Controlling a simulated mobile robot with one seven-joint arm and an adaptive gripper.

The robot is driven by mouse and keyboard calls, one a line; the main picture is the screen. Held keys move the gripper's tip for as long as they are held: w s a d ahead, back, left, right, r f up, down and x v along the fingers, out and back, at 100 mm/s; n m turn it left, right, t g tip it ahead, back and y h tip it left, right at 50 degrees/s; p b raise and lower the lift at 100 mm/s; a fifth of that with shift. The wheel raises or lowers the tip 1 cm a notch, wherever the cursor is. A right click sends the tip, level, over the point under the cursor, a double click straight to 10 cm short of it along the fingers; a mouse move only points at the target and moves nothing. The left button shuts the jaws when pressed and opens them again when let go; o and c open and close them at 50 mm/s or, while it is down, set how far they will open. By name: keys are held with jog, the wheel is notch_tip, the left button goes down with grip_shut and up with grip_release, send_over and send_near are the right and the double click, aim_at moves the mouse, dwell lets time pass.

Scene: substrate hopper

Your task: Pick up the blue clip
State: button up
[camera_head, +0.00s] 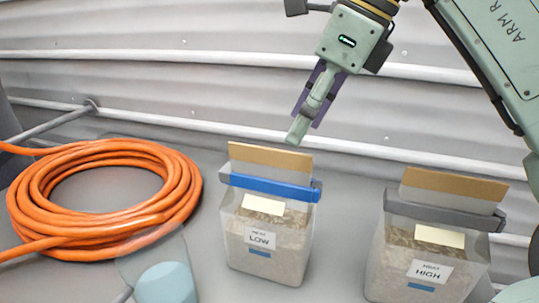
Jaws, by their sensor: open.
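The blue clip (270,188) is a long flat bar across the upper part of a clear bag labelled LOW (262,262), below its brown top edge. It runs level with a slight tilt down to the right. My gripper (302,130) is above and a little to the right of the clip, pointing down, apart from it and empty. Its jaws are open, seen nearly edge-on, so the gap between the fingers is hard to see. How far the gripper is from the bag in depth is unclear.
A second bag labelled HIGH (428,266) with a grey clip (445,216) stands at the right. A coiled orange hose (28,205) lies at the left. A light blue round object (167,284) is at the front left. A ribbed grey wall (150,75) with rails is behind.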

aim_at(289, 159)
jog(key=shift+w+d+f, duration=0.15)
jog(key=shift+d+f, duration=0.05)
jog(key=shift+f, duration=0.1)
jog(key=x, duration=0.4)
jog(key=shift+a+f, duration=0.1)
jog(key=shift+f, duration=0.1)
jog(key=p+x, duration=0.2)
jog(key=x, duration=0.3)
jog(key=shift+f, duration=0.35)
jog(key=c, duration=1.2)
jog(key=shift+r, duration=0.1)
